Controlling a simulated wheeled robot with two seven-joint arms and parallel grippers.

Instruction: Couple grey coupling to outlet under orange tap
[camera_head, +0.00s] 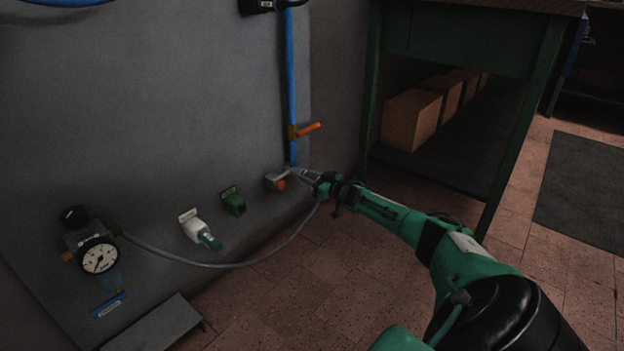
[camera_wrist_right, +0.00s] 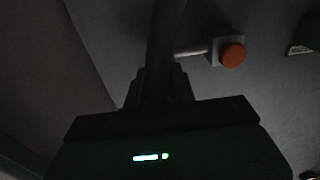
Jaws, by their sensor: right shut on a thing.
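The orange tap (camera_head: 306,130) sits on a blue pipe running down the grey wall panel. Below it is a small grey outlet block (camera_head: 272,181) with an orange round face, also in the right wrist view (camera_wrist_right: 232,54). A thin pale stub runs left from the block in that view. My right gripper (camera_head: 308,177) is just right of the block, shut on the grey coupling at the hose end. The coupling (camera_wrist_right: 163,50) shows as a dark upright shape between the fingers. Whether it touches the stub or outlet, I cannot tell. My left gripper is not in view.
The grey hose (camera_head: 240,265) hangs in a slack curve from a pressure gauge (camera_head: 99,256) to my gripper. A green bench (camera_head: 455,45) with boxes below stands right.

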